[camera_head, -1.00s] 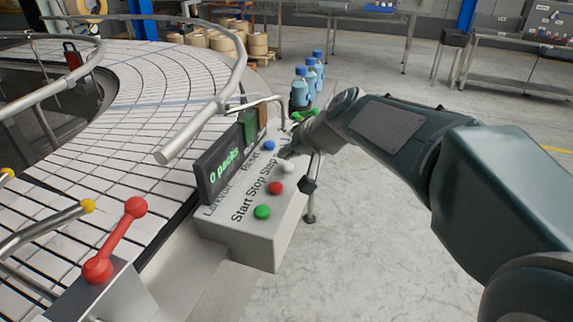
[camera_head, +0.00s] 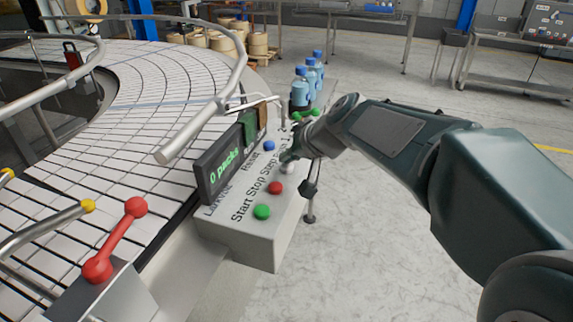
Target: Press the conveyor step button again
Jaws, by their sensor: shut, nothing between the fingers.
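The control box (camera_head: 245,248) stands beside the conveyor, with a green button (camera_head: 262,212), a red button (camera_head: 275,188), a white button (camera_head: 287,168) and a blue button (camera_head: 268,146) on its sloped top. The labels Start, Stop, Step and Reset run beside them; the white button lines up with Step. My gripper (camera_head: 288,157) is shut and empty, its tip right over the white button and partly covering it and its label. I cannot tell whether the tip touches the button. A dark display (camera_head: 218,172) on the box reads "0 packs" in green.
The slatted conveyor (camera_head: 130,120) curves along the left, with a metal guide rail (camera_head: 205,115) above its edge. A red-knobbed lever (camera_head: 116,240) stands at the front left. Blue bottles (camera_head: 301,88) stand behind the box. The floor on the right is open.

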